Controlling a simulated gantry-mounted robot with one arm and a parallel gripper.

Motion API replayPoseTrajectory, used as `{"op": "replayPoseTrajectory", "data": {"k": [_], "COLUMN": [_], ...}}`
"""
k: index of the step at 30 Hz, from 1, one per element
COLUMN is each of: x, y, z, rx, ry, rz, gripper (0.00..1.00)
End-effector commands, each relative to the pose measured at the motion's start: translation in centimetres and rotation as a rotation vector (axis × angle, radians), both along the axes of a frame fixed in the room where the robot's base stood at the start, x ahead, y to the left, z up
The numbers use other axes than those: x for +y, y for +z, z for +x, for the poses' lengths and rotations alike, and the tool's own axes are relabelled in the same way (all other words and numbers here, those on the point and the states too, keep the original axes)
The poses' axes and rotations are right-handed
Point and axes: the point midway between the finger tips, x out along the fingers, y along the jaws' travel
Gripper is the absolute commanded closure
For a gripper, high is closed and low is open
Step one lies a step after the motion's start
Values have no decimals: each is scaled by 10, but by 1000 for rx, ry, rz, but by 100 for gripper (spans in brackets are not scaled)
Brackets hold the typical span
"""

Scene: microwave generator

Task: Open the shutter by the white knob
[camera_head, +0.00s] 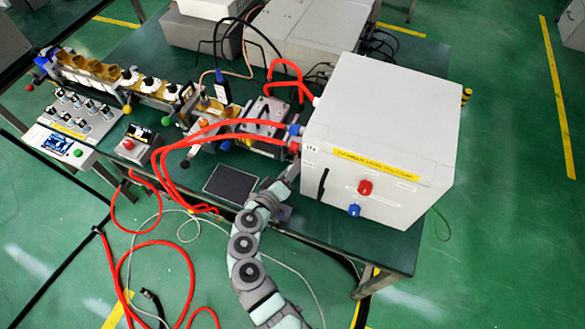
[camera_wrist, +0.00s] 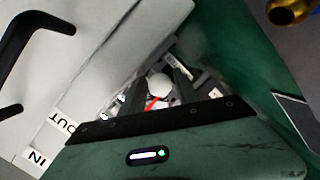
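The white knob (camera_wrist: 159,85) is round and small. It shows in the wrist view ahead of my gripper (camera_wrist: 163,87), in the gap between its two dark fingers. The fingers stand apart, and I see no clear grip on the knob. In the head view my gripper (camera_head: 292,172) is at the front left side of the large white box (camera_head: 385,115), near the hose fittings. The knob and the shutter cannot be made out in the head view, and the shutter is not clear in the wrist view either.
The white box has a black handle (camera_head: 322,184), a red knob (camera_head: 365,187) and a blue knob (camera_head: 354,210). Red hoses (camera_head: 215,128) run into its left side. A dark flat pad (camera_head: 231,184) lies left of my gripper. The waveguide line (camera_head: 140,88) extends to the upper left.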

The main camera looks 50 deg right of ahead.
Motion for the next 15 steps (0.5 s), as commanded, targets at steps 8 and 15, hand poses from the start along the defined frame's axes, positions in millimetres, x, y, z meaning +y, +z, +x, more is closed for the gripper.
{"op": "replayPoseTrajectory", "data": {"k": [8, 15], "x": [0, 0], "y": [-1, -1], "z": [0, 0], "rx": [1, 1], "ry": [0, 0], "rz": [0, 0], "gripper": [66, 85]}}
